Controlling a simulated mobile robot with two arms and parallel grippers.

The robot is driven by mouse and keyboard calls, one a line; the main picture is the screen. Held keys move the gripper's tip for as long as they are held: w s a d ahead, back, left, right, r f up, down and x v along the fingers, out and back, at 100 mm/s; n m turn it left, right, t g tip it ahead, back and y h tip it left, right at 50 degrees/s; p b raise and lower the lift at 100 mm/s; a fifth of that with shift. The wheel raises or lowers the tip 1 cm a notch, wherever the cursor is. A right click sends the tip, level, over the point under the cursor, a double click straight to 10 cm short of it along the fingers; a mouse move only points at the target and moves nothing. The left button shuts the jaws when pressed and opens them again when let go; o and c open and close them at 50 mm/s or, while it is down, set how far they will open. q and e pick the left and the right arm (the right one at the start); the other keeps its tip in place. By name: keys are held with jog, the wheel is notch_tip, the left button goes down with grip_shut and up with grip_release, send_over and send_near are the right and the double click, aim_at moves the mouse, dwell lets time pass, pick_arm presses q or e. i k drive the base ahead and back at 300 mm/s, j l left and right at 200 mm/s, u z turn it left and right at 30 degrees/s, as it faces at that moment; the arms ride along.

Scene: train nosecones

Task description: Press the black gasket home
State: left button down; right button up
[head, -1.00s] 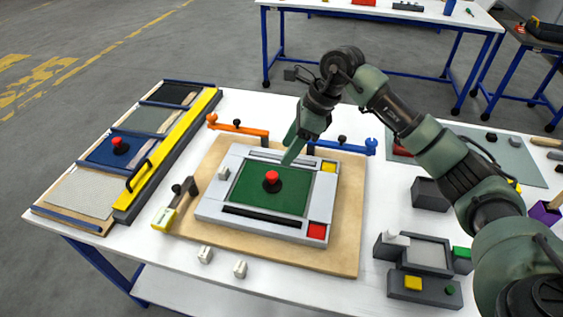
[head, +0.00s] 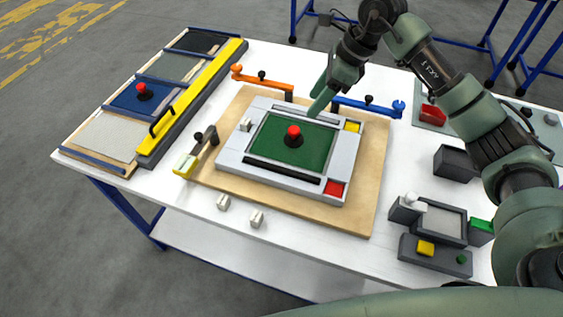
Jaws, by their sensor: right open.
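The black gasket (head: 281,176) looks like a long dark strip lying along the front side of the pale grey frame (head: 231,163). Whether it sits flush in its groove is too small to tell. A green panel (head: 270,148) with a red-topped black knob (head: 293,137) fills the middle of the frame. My right gripper (head: 316,108) points down at the back edge of the frame, across the panel from the strip. It is open with nothing visible in it, and it partly hides the frame's back side. My left gripper is out of view.
The frame lies on a wooden board (head: 374,190) between orange (head: 262,82), blue (head: 366,107) and yellow-ended (head: 190,160) clamps. A panel rack with a yellow bar (head: 195,98) stands left. Small white blocks (head: 223,201) lie in front. Grey bins (head: 456,163) stand right.

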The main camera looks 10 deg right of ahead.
aim_at(291, 172)
jog(key=k+j, duration=0.1)
jog(key=j, duration=0.4)
jog(key=k+j, duration=0.1)
jog(key=j, duration=0.35)
jog(key=k+j+z, duration=0.1)
jog(key=j, duration=0.4)
